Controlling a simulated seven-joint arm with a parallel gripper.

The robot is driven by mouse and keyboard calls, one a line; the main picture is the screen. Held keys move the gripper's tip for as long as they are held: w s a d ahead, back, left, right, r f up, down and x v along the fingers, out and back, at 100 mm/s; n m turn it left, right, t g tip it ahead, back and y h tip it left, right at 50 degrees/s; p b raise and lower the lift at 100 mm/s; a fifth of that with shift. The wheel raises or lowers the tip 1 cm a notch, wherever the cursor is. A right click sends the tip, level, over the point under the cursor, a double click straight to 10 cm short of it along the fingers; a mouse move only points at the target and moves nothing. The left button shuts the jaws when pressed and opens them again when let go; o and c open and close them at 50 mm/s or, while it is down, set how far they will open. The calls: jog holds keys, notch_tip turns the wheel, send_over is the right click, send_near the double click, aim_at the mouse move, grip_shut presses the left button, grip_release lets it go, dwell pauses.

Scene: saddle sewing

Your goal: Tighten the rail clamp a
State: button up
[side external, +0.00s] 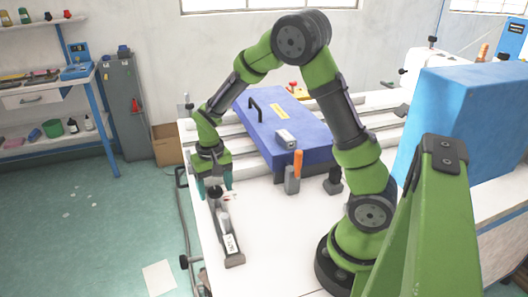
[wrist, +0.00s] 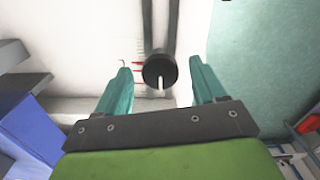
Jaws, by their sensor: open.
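A round black knob (wrist: 159,69) with a pale pointer mark shows in the wrist view, and I take it to be rail clamp a. My gripper (wrist: 160,64) is open, with one teal finger on each side of the knob and a visible gap on both sides. Red scale marks lie just left of the knob. In the side external view my gripper (side external: 216,190) points down over the left edge of the white table.
A blue case (side external: 275,125) and an orange-handled tool (side external: 297,165) in a holder stand to the right. Another black knob (side external: 184,262) juts from the table's left edge.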

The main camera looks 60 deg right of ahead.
aim_at(215, 189)
notch_tip(215, 189, up, 17)
dwell(0.4)
jog(key=shift+f, duration=0.15)
jog(key=s+a+r+n+t+y, duration=0.1)
jog(key=s+a+t, duration=0.2)
jog(key=s, duration=0.4)
jog(key=s+a+r+n+t+y, duration=0.1)
jog(key=s+a+t, duration=0.3)
jog(key=s, duration=0.4)
jog(key=shift+a+r+n, duration=0.15)
jog(key=shift+r+n, duration=0.25)
jog(key=shift+r, duration=0.15)
